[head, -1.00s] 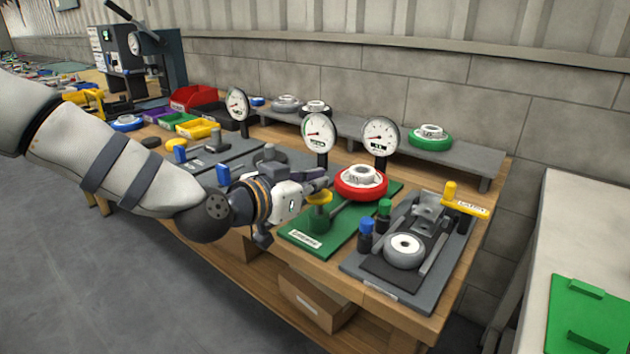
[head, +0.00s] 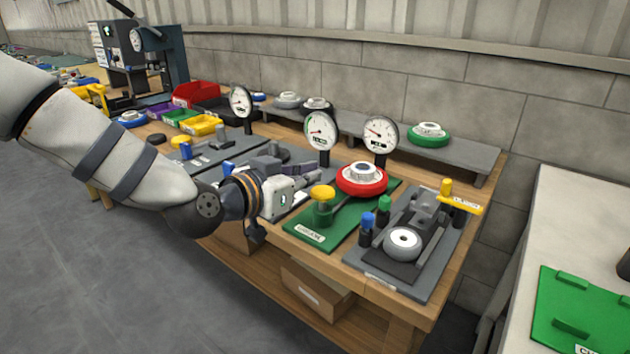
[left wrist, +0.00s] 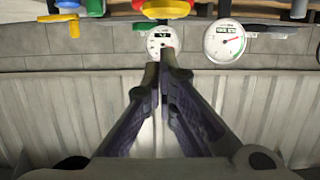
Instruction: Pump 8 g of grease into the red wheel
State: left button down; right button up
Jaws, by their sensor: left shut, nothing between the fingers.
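The red wheel (head: 362,180) with a white hub sits at the back of the green grease plate (head: 318,236). On this plate stands a green pump post with a yellow knob (head: 322,192), in front of and left of the wheel. A round gauge (head: 320,130) stands behind the plate and a second gauge (head: 381,134) stands to its right. My left gripper (head: 312,173) is shut and empty, just left of the yellow knob and apart from it. My right gripper is out of view.
A grey fixture plate (head: 385,280) with a small grey wheel, blue and green knobs and a yellow handle (head: 458,202) lies right of the green plate. A raised shelf (head: 455,154) holds a green wheel (head: 428,133). Coloured bins stand at the left.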

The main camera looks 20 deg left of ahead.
pick_arm(q)
jog(key=p+v, duration=0.1)
jog(key=v, duration=0.5)
jog(key=shift+s, duration=0.35)
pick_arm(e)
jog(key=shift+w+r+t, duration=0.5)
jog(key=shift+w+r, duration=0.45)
pick_arm(q)
jog(key=shift+a+f, duration=0.1)
notch_tip(320, 180, up, 3)
jog(key=shift+s+a+f+p, duration=0.1)
jog(key=shift+p, duration=0.2)
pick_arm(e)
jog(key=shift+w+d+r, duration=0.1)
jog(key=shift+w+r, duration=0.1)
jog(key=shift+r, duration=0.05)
pick_arm(q)
jog(key=shift+f, duration=0.1)
